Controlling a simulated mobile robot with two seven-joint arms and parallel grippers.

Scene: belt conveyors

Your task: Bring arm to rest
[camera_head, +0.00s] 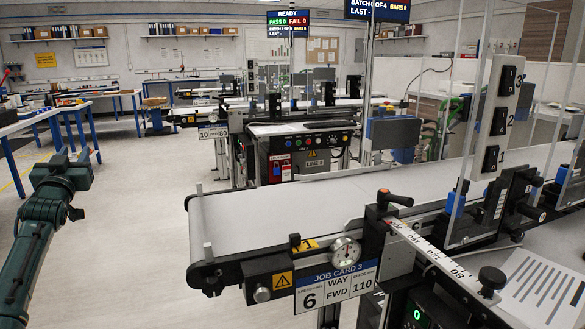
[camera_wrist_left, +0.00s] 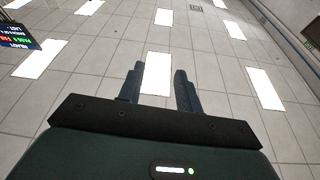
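My left arm (camera_head: 32,250), dark green, rises from the lower left edge of the head view. My left gripper (camera_head: 74,156) is at its upper end, over the floor and well left of the near conveyor. In the left wrist view, the two dark fingers (camera_wrist_left: 158,85) stand apart with nothing between them. They point up towards the tiled ceiling. My right arm and gripper do not show in either view.
The near belt conveyor (camera_head: 300,206) fills the right and centre, with a job card (camera_head: 337,285) on its front. A second conveyor line (camera_head: 300,128) stands behind it. Blue-legged workbenches (camera_head: 22,122) stand at the left. Grey floor (camera_head: 130,230) lies clear between my arm and the conveyor.

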